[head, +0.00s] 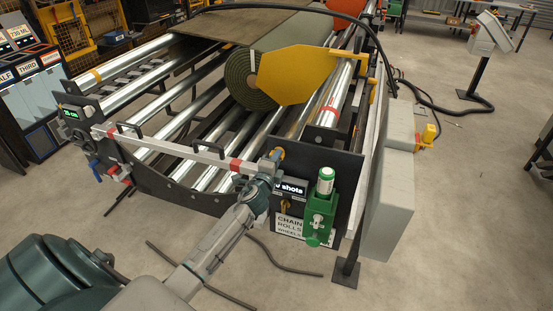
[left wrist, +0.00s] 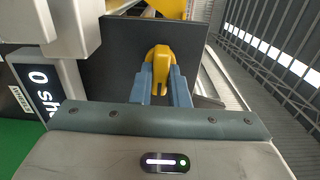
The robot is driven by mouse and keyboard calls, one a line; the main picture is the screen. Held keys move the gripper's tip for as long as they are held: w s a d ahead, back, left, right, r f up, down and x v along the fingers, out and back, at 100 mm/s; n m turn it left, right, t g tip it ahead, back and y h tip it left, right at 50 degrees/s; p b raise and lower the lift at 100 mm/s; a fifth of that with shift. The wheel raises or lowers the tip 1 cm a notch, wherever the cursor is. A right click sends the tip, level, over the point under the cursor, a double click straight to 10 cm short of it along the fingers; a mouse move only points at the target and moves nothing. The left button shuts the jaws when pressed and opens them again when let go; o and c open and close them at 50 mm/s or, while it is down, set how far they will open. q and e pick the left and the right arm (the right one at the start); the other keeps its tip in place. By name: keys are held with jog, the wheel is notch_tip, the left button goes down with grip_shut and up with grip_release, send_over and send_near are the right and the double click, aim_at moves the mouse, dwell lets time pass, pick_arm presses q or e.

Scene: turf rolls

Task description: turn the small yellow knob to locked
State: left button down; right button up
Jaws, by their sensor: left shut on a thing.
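The small yellow knob (left wrist: 159,56) sits on a dark panel (left wrist: 118,50) in the left wrist view, between the two blue-grey fingers of my left gripper (left wrist: 159,80). The fingers are shut on it, one on each side. In the head view my left gripper (head: 275,161) reaches the top left corner of the dark end panel (head: 320,160), where a bit of the knob (head: 279,152) shows beyond the fingers. Most of the knob is hidden there, and I cannot read any locked mark. My right gripper is not in view.
A red-and-white bar (head: 195,152) crosses left of the gripper. A "0 shots" display (head: 290,189) and a green lubricator (head: 321,212) are just below and right. Metal rollers carry a turf roll (head: 252,80) behind. Hoses lie on the floor.

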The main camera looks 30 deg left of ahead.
pick_arm(q)
jog(key=c, duration=1.4)
grip_release()
jog(key=shift+s, duration=0.1)
jog(key=b+v, duration=0.3)
jog(key=v, duration=0.7)
jog(key=shift+s, duration=0.3)
